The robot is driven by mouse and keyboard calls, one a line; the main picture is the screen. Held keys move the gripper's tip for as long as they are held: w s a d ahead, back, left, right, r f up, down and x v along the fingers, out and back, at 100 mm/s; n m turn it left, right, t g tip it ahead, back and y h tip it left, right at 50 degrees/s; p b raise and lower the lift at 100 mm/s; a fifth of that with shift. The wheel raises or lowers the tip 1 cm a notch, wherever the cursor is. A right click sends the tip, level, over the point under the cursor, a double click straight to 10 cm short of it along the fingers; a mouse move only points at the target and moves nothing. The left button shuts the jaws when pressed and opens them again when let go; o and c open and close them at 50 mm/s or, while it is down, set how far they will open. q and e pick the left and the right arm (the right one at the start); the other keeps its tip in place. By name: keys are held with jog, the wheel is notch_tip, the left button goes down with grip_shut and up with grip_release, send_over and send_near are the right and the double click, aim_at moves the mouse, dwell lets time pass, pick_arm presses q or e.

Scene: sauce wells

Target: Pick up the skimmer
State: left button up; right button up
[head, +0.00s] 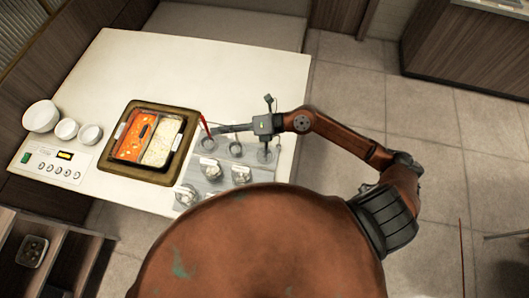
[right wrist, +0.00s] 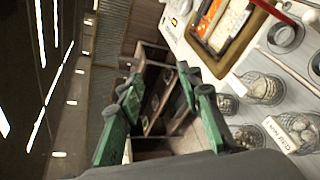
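A thin red handle (head: 204,124), which looks like the skimmer's, stands tilted at the right side of the two-part pot (head: 184,113). Its lower end is near a round well in the counter, and I cannot make out its head. A red bar (right wrist: 273,11) at the upper right of the right wrist view looks like the same handle. My right gripper (head: 216,129) reaches in from the right, its tips close to the handle. In the right wrist view its green fingers (right wrist: 165,102) are apart with nothing between them. My left gripper is not in view.
The pot holds red and pale broth on the white counter (head: 220,75). Several glass jars (head: 211,169) and round wells (head: 236,148) lie below my right gripper. White bowls (head: 41,116) and a control panel (head: 52,166) are at left. The counter's back is clear.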

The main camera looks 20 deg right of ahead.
jog(key=w+d+f+n+g+h, duration=0.1)
jog(key=d+f+n+h, duration=0.1)
jog(key=d+f+h, duration=0.55)
jog(key=d+f+n+g+h, duration=0.25)
jog(key=d+f, duration=0.25)
jog(key=d, duration=0.6)
jog(key=shift+m+t+h, duration=0.25)
jog(key=shift+t+h, duration=0.1)
jog(key=shift+h, duration=0.05)
jog(key=p+x, duration=0.2)
jog(key=x, duration=0.4)
jog(key=shift+w+f, duration=0.3)
jog(key=shift+w, duration=0.05)
jog(key=shift+w+f, duration=0.1)
jog(key=shift+f, duration=0.1)
jog(key=shift+c, duration=0.3)
grip_shut()
